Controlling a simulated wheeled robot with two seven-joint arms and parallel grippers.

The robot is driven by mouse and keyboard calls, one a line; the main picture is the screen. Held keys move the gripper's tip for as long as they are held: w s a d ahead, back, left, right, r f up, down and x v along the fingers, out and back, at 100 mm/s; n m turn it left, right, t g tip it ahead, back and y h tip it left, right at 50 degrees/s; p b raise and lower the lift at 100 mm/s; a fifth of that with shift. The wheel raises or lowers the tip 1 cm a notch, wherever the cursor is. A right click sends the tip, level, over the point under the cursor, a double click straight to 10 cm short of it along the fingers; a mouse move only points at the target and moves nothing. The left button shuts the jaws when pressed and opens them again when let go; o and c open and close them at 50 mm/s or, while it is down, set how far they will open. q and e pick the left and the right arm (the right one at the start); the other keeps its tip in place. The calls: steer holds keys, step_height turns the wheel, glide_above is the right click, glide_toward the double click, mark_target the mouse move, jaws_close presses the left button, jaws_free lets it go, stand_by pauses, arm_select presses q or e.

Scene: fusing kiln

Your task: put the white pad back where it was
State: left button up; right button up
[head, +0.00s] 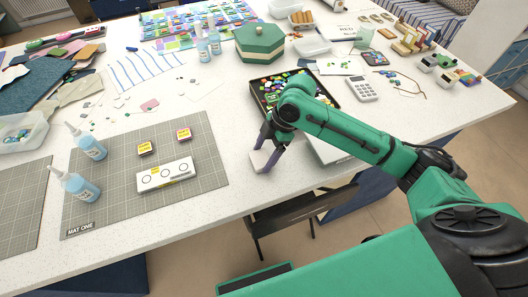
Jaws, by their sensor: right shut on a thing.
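My right gripper (263,153) is shut on a small white pad (258,163) at the table's front edge area, right of the grey gridded mat labelled MAT ONE (205,195). The fingers cover part of the pad. I cannot tell whether the pad touches the table. My left gripper is not in view.
The grey mat bears a white block with three circles (165,174), two small labelled blocks and blue bottles (87,143). A black tray of coloured pieces (257,100) lies behind my right gripper, near a green hexagonal box (259,45). The white tabletop (222,118) is clear between mat and tray.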

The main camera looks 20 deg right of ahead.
steer(key=o, duration=1)
steer(key=shift+r, duration=0.1)
steer(key=b+v, duration=0.1)
steer(key=v, duration=1.1)
steer(key=shift+b, duration=0.4)
steer(key=shift+w, duration=0.1)
